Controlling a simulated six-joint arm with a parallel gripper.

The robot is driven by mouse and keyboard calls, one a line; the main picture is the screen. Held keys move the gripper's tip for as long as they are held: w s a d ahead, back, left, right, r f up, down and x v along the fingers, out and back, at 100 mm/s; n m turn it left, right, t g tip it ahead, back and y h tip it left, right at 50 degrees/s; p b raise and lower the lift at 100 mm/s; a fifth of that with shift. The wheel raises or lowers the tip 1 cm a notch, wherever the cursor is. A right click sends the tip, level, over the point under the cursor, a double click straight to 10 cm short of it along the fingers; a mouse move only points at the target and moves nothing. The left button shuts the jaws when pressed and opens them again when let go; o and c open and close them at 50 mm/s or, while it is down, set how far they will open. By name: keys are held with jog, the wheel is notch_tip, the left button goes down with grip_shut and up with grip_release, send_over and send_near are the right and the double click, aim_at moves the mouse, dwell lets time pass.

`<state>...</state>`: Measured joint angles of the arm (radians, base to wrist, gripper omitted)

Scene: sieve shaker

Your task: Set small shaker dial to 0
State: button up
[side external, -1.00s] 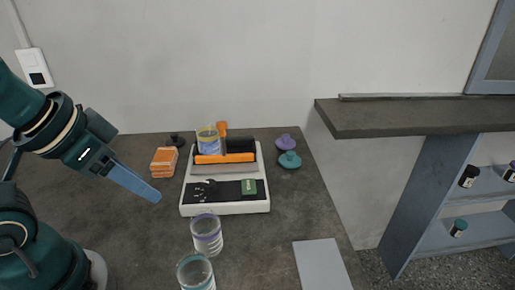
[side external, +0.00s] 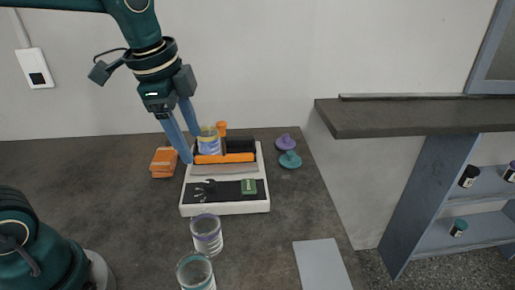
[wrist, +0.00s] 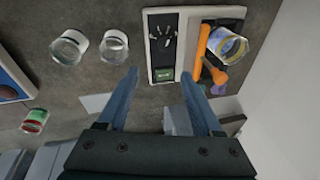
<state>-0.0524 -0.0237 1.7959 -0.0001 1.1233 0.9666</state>
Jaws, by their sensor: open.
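The small shaker (side external: 226,207) is a white-bodied unit on the dark table, with a black front panel and a green display (side external: 249,187). Its black dial (side external: 206,187) sits on the left of the panel with white marks around it; the setting is too small to read. In the wrist view the dial (wrist: 163,32) is at the top, beyond the fingertips. My gripper (side external: 190,146) is open and empty, pointing down above the shaker's back left. Its two blue fingers also show apart in the wrist view (wrist: 160,75).
A jar with a yellow band (side external: 209,143) stands on the shaker beside an orange bar (side external: 224,158). Purple and teal lids (side external: 288,159) lie to the right. Two clear jars (side external: 206,235) stand in front; a grey plate (side external: 322,264) lies front right.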

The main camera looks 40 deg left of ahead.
jog(key=m+g, duration=0.1)
jog(key=g, duration=0.1)
send_over(210, 183)
notch_tip(210, 183, down, 5)
jog(key=shift+r, duration=0.1)
notch_tip(210, 183, down, 3)
jog(key=shift+a+f+g, duration=0.1)
jog(key=shift+g, duration=0.3)
jog(key=shift+f, duration=2.45)
jog(key=shift+c, duration=0.4)
grip_shut()
